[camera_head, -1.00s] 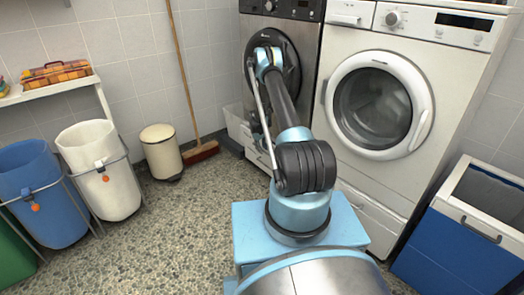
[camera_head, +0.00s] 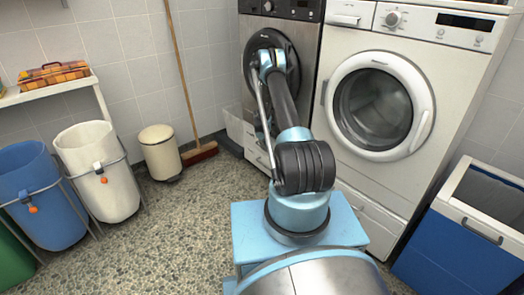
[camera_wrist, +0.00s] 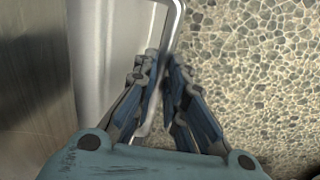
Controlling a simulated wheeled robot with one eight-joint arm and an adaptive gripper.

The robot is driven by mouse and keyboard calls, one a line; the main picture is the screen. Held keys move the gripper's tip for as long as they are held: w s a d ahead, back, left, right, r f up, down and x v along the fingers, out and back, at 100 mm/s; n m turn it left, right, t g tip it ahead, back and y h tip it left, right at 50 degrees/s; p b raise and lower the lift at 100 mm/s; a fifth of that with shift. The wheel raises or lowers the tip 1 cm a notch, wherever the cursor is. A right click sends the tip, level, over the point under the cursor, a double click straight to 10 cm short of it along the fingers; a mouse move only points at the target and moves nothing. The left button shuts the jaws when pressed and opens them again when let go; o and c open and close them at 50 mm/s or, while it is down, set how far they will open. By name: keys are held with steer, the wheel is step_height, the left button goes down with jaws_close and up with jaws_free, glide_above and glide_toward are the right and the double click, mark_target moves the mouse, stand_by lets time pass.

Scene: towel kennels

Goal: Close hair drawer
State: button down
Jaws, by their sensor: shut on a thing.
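The white drawer (camera_head: 256,154) sits low at the foot of the left, dark-fronted machine, partly behind my arm. In the wrist view a pale drawer front (camera_wrist: 100,45) runs down the left side, with a grey metal bar handle (camera_wrist: 177,20) along its edge. My gripper (camera_wrist: 160,65) has its two blue-grey fingers closed together around this handle, above the floor. In the head view the fingers are hidden behind my arm. How far the drawer stands out cannot be told clearly.
A white front-loader (camera_head: 378,108) stands right of the dark machine (camera_head: 290,45). A blue-and-white bin (camera_head: 450,250) is at lower right. A broom (camera_head: 200,152), a cream pedal bin (camera_head: 160,152) and white and blue bins stand left. The speckled floor (camera_head: 165,235) between is free.

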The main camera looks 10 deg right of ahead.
steer(key=shift+w+d, duration=0.15)
steer(key=shift+d, duration=0.15)
steer(key=c, duration=1.7)
jaws_free()
steer(key=shift+o, duration=0.2)
step_height(320, 180, up, 12)
steer(key=s+a, duration=0.1)
steer(key=a, duration=0.1)
steer(key=shift+f, duration=0.2)
steer(key=shift+s, duration=0.15)
